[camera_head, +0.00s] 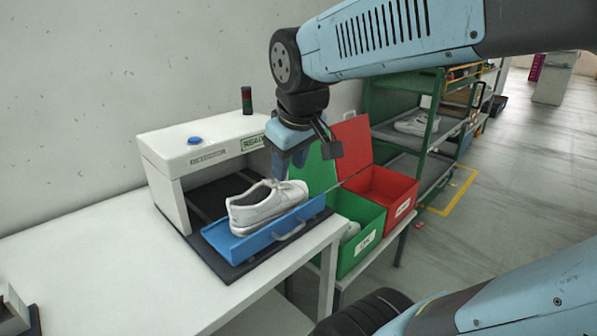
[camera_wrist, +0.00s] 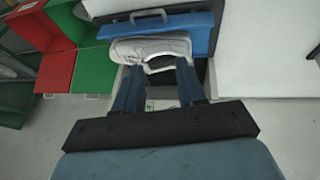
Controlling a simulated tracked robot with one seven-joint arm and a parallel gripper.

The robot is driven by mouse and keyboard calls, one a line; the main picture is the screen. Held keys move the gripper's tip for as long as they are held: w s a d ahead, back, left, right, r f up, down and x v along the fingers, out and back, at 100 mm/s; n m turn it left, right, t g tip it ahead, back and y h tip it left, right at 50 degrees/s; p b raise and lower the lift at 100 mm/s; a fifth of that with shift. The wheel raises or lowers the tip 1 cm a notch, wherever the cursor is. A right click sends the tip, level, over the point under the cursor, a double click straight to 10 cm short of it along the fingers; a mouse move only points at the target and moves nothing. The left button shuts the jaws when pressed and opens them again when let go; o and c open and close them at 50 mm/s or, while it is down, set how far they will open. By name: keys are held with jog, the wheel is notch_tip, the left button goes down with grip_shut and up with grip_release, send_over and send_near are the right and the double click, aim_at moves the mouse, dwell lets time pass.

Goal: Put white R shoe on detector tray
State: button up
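A white shoe (camera_head: 265,205) rests upright on the blue detector tray (camera_head: 245,250), its toe pointing right in the head view. In the wrist view the shoe (camera_wrist: 150,47) lies just beyond my fingertips, on the blue tray (camera_wrist: 200,35) with its handle. My gripper (camera_head: 290,168) points down beside and above the shoe, on the detector side. In the wrist view my gripper (camera_wrist: 158,70) has its two fingers spread apart with a gap between them. I cannot tell whether a finger touches the shoe. The R or L marking is not legible.
The white detector (camera_head: 205,150) with a blue button stands behind the tray on a white table (camera_head: 130,270). An open green box (camera_head: 362,240) with something white inside and an open red box (camera_head: 390,195) stand to the right. A green rack (camera_head: 430,150) holds another shoe (camera_head: 415,125).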

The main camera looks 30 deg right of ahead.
jog(key=s+m, duration=0.3)
jog(key=s, duration=0.1)
jog(key=shift+a+f+m+t+y, duration=0.1)
jog(key=shift+m+t+y, duration=0.2)
jog(key=shift+t, duration=0.1)
